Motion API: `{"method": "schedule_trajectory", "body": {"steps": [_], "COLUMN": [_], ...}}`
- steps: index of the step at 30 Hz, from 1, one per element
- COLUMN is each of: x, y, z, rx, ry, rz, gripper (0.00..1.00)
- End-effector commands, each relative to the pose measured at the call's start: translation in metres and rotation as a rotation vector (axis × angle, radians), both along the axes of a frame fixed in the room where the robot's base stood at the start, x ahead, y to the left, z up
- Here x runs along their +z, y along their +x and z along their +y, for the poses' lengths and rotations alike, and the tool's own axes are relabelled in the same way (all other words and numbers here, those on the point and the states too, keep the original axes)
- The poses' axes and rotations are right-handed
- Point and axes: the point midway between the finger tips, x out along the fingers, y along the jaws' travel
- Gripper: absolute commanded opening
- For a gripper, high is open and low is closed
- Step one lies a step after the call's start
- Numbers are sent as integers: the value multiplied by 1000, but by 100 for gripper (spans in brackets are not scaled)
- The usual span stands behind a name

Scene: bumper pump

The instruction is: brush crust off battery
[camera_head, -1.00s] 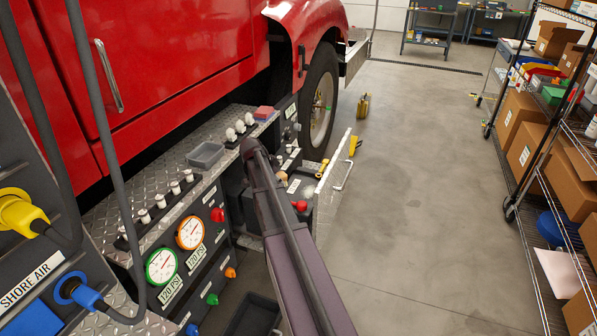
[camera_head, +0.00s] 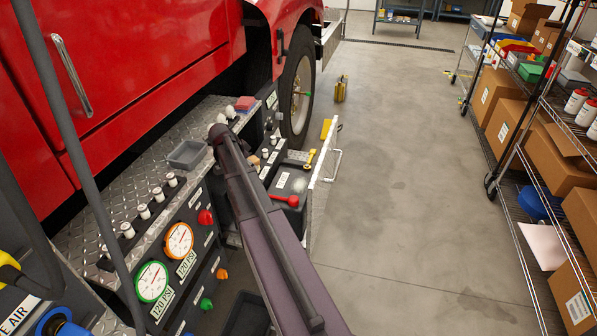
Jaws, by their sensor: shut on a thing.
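The battery (camera_head: 300,172) is a dark box in the pulled-out drawer, right of my arm. A pale, whitish crust patch (camera_head: 282,181) shows on its top, with a red part (camera_head: 290,200) at its near side. A small tan, wood-coloured piece (camera_head: 254,160) shows just beyond my arm; I cannot tell whether it is a brush. My purple-grey arm rises from the bottom middle to a dark joint at the left of the drawer. It covers part of the space beside the battery. My gripper and anything in it are hidden.
The open drawer's pale front (camera_head: 323,180) with its handle stands out into the aisle. A yellow tool (camera_head: 310,158) lies by it. A grey tray (camera_head: 187,154) and a red block (camera_head: 245,103) sit on the diamond-plate ledge. Shelving with boxes (camera_head: 523,125) stands right; the floor between is clear.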

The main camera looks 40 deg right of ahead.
Motion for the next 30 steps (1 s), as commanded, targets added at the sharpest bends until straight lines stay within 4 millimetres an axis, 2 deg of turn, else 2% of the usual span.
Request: {"method": "schedule_trajectory", "body": {"steps": [7,11,17,24,30], "x": [-2,-8,-25,-47,-56], "y": [-2,-8,-28,-66,-92], "z": [-5,-17,-55,-110,-139], "rx": [-18,-85,-317,-696,-928], "ry": [2,9,26,26,10], "rz": [0,-2,-7,-8,-2], "gripper": [18,18,18,18,18]}}
